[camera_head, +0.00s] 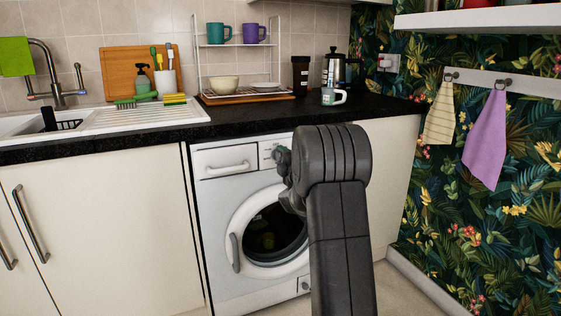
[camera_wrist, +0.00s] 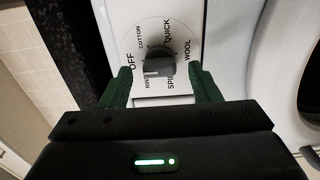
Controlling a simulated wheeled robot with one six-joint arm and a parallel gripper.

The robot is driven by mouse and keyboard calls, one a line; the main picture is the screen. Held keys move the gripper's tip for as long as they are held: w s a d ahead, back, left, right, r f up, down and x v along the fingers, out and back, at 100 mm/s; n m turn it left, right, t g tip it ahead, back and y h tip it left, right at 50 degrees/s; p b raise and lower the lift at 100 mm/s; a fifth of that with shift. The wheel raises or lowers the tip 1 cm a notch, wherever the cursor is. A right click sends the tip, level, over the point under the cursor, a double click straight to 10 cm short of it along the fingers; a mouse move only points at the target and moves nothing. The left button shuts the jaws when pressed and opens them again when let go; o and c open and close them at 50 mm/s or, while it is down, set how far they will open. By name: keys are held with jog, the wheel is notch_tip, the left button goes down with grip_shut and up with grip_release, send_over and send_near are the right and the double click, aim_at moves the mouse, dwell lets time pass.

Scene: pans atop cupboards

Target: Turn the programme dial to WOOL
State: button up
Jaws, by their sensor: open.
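The washing machine (camera_head: 214,215) stands under the counter, its door shut. In the wrist view the programme dial (camera_wrist: 158,60) is a dark round knob on a white panel. The labels OFF, COTTON, QUICK, WOOL and SPIN run around it, with one starting RIN at lower left. WOOL (camera_wrist: 188,50) is at the right of the dial. A pale mark shows at the dial's lower left, near RIN; I cannot tell surely where it points. My gripper (camera_wrist: 160,70) is open, one green finger on each side of the dial, apart from it in the picture. In the head view my arm hides the dial.
The detergent drawer (camera_head: 226,161) is left of the dial area, and the round door (camera_head: 235,253) is below. The black counter (camera_head: 240,123) overhangs the machine, with a dish rack, mug and coffee pot on top. Cupboards (camera_head: 100,230) flank it.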

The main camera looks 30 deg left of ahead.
jog(key=shift+x, duration=0.9)
jog(key=c, duration=1)
jog(key=shift+m, duration=0.3)
